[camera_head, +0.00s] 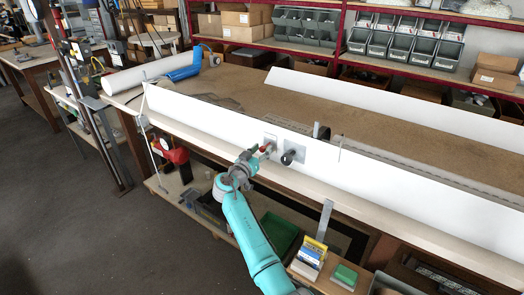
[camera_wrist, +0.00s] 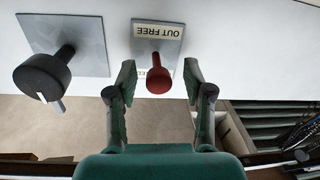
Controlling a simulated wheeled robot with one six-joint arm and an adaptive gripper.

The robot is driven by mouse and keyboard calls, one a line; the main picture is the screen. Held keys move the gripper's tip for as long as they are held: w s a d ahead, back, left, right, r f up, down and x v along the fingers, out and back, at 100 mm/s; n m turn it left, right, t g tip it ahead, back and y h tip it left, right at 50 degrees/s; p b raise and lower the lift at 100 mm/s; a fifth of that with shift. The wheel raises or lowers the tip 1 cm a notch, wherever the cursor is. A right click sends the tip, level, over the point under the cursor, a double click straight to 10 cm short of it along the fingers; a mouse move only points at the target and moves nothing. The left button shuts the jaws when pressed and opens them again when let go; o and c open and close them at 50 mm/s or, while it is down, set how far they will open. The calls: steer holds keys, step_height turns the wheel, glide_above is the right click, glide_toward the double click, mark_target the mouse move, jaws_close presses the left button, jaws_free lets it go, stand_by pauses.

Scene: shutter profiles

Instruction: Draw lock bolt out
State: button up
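The lock bolt's red knob (camera_wrist: 158,79) sticks out from a small grey plate (camera_wrist: 158,38) on the white profile (camera_head: 210,118). The plate has a label that reads "OUT FREE", upside down in the wrist view; a second label is partly hidden behind the knob. My gripper (camera_wrist: 159,80) is open, with one finger on each side of the knob and a visible gap to each. In the head view the red knob (camera_head: 266,148) shows at the tip of my gripper (camera_head: 262,153), partly covered by it.
A black knob (camera_wrist: 42,77) on a larger grey plate (camera_wrist: 66,45) stands beside the bolt; it also shows in the head view (camera_head: 288,158). The long profile runs along the bench's front edge. Storage bins (camera_head: 305,25) and shelves stand behind.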

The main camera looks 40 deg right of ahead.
steer(key=v, duration=1.2)
stand_by(0.4)
